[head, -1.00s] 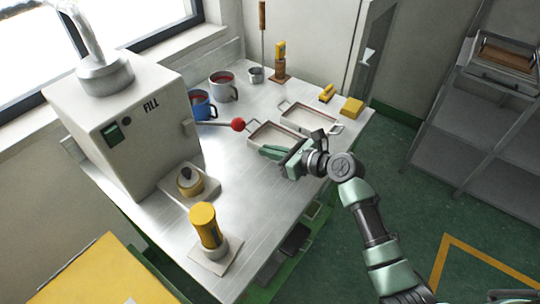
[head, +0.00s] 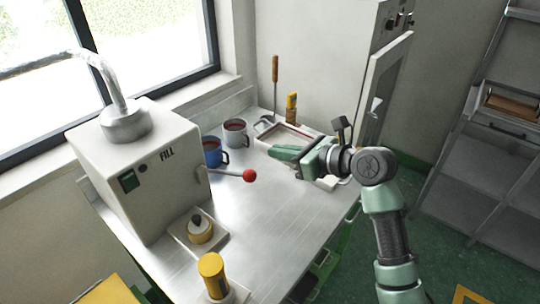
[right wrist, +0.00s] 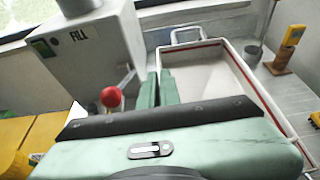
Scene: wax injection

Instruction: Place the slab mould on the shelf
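The slab mould (head: 262,141), a shallow pale tray with a reddish line inside its rim and a wire handle, is held above the table in the head view. It fills much of the right wrist view (right wrist: 245,75). My right gripper (head: 280,153) is shut on its near side wall; in the right wrist view the green fingers (right wrist: 160,85) are close together at the tray's left rim. The grey shelf rack (head: 450,165) stands at the right, with a wood-topped tray (head: 512,107) on an upper level. My left gripper is not in view.
The white FILL machine (head: 140,175) with a red-knobbed lever (head: 249,176) stands on the steel table (head: 255,225). Blue (head: 212,152) and grey (head: 235,132) mugs stand behind. An open cabinet door (head: 385,85) lies between table and rack. The rack's lower levels look empty.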

